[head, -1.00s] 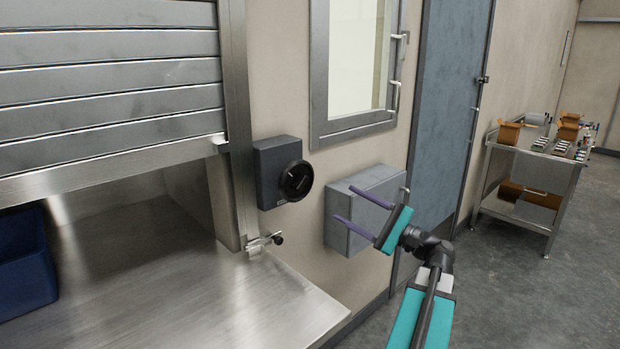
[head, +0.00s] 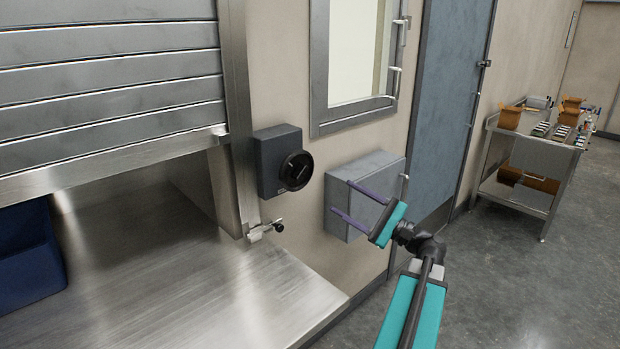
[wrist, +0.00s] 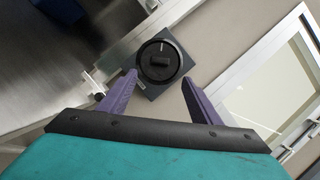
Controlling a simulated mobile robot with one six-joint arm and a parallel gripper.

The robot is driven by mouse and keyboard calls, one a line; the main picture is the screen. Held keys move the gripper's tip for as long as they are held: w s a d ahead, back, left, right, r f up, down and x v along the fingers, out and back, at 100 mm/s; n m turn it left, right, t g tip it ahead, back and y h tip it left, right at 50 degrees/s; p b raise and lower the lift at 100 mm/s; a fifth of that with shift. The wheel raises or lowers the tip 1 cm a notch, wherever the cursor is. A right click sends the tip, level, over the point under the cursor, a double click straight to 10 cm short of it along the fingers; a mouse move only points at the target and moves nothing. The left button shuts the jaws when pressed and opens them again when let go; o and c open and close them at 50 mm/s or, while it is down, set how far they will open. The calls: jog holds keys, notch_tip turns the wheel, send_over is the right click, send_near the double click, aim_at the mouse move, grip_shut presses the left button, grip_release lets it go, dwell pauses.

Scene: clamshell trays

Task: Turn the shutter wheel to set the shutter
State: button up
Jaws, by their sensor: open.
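The shutter wheel (head: 296,171) is a round black knob on a dark grey box (head: 270,160) on the wall, just right of the shutter's side post. In the wrist view the wheel (wrist: 159,62) lies ahead, in line with the space between my fingertips, with a raised bar across its middle and a light mark near its rim. The shutter (head: 110,85) is a slatted metal roller, partly raised above the steel counter. My gripper (head: 342,200) is open and empty, with two purple fingers pointing left toward the wall. It is apart from the wheel, to its lower right.
A grey wall box (head: 372,170) is behind my gripper. A small latch (head: 265,230) sits at the post's foot above the counter (head: 230,300). A blue bin (head: 30,270) is at left. A steel cart (head: 530,150) with trays stands far right. Floor between is clear.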

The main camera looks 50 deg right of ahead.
aim_at(304, 174)
jog(key=p+x, duration=0.3)
jog(key=x, duration=1)
jog(key=shift+a, duration=0.1)
jog(key=shift+c, duration=0.2)
jog(key=c, duration=1)
